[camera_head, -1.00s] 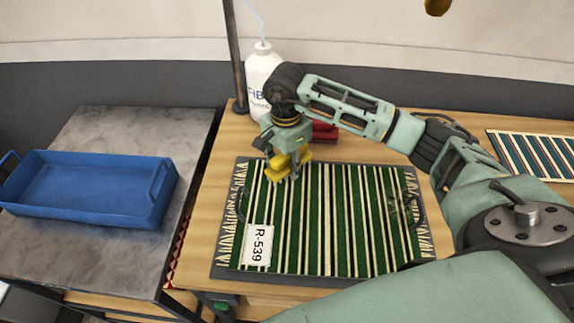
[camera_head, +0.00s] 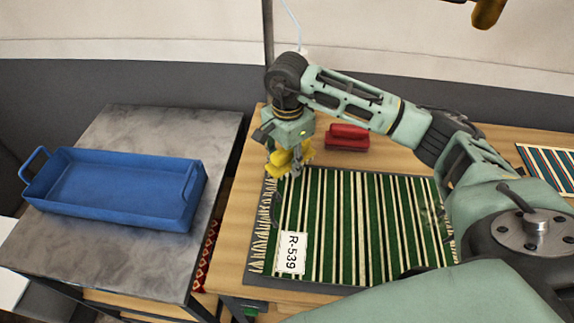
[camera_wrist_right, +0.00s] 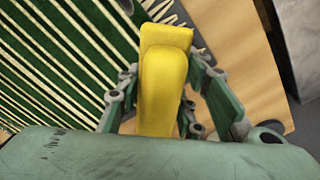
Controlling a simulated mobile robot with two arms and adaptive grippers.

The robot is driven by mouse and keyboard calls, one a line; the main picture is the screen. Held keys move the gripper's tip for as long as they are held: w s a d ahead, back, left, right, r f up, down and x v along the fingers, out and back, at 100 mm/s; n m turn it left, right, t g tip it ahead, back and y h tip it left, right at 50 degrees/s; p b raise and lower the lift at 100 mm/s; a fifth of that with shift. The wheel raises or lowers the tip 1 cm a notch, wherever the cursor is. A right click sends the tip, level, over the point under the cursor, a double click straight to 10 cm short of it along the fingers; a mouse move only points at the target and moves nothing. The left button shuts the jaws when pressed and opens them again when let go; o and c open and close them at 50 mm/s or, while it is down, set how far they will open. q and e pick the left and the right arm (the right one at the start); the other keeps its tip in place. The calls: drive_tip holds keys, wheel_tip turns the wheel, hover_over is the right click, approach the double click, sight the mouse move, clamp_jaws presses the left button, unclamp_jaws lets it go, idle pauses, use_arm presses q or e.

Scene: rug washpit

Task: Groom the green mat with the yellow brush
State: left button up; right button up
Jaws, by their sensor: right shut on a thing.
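The green mat (camera_head: 365,235), with cream stripes, pale fringed ends and an R-539 tag (camera_head: 292,253), lies flat on the wooden table. My right gripper (camera_head: 289,163) is shut on the yellow brush (camera_head: 281,167), over the mat's far left corner. In the right wrist view the yellow brush (camera_wrist_right: 164,80) sits between the fingers, with green mat (camera_wrist_right: 60,50) to the left and bare wood to the right. The bristles are hidden, so I cannot tell whether they touch the mat. My left gripper is not in view.
A red brush (camera_head: 347,135) lies behind the mat. A blue tray (camera_head: 115,190) stands on the grey metal table (camera_head: 75,250) at left. Another striped mat (camera_head: 550,165) lies at far right. A thin dark pole (camera_head: 268,40) rises behind my right arm.

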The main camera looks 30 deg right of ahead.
sight(291, 153)
drive_tip(key=r, duration=0.1)
drive_tip(key=r+p, duration=0.1)
drive_tip(key=r, duration=0.1)
drive_tip(key=shift+s+d+r, duration=0.1)
drive_tip(key=shift+s+d, duration=0.1)
drive_tip(key=shift+w+a+r+p, duration=0.1)
drive_tip(key=shift+w+r+p, duration=0.05)
drive_tip(key=shift+r+p, duration=0.45)
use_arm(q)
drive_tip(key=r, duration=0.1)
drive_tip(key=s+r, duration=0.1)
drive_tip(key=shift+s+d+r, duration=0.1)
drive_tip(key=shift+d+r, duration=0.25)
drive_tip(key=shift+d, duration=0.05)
use_arm(e)
drive_tip(key=shift+r, duration=0.4)
